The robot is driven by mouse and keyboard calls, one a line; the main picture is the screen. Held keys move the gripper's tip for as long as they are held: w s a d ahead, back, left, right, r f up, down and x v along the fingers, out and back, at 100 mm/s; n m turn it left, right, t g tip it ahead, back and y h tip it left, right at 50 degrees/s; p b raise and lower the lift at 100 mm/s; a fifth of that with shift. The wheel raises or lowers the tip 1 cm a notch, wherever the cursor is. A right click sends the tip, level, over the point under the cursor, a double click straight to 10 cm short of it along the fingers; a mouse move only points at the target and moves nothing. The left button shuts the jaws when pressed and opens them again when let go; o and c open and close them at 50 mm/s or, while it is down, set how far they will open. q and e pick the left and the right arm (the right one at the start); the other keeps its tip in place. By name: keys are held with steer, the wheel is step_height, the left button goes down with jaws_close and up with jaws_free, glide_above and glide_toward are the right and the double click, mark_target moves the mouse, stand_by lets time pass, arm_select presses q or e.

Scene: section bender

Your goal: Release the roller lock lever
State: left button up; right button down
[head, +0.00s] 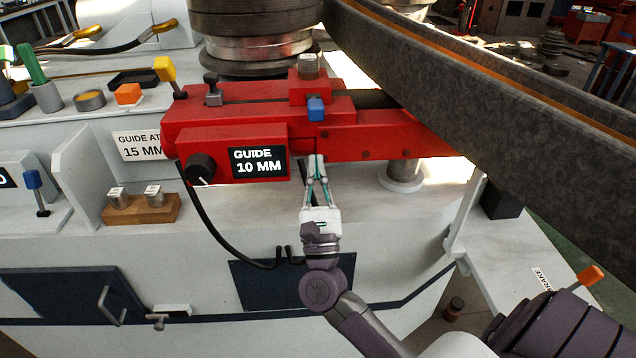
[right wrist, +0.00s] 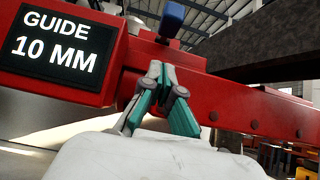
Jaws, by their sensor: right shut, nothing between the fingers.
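A small blue-tipped lever (head: 316,108) stands on the red guide unit (head: 228,127), just above its front face. No label naming a roller lock shows, so I cannot tell for sure that this is the lever. The blue tip also shows at the top of the right wrist view (right wrist: 171,18). My right gripper (head: 316,160) is shut and empty, its fingertips pointing up in front of the red unit, below the blue tip and apart from it. In the right wrist view its fingertips (right wrist: 158,72) overlap the red face. My left gripper is not in view.
A long dark beam (head: 480,75) runs across the upper right. Stacked steel rollers (head: 258,40) stand behind the red unit. A black knob (head: 200,168) and a cable are left of my gripper. Another blue-tipped lever (head: 33,180) and a yellow-tipped one (head: 165,69) stand further left.

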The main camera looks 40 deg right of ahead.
mark_target(315, 106)
steer(key=r, duration=0.1)
steer(key=w+r+p, duration=0.1)
steer(key=r, duration=0.1)
steer(key=d+r+p, duration=0.1)
steer(key=shift+w+r, duration=0.15)
steer(key=shift+w, duration=0.25)
steer(key=shift+r+p, duration=0.4)
steer(key=shift+r, duration=0.3)
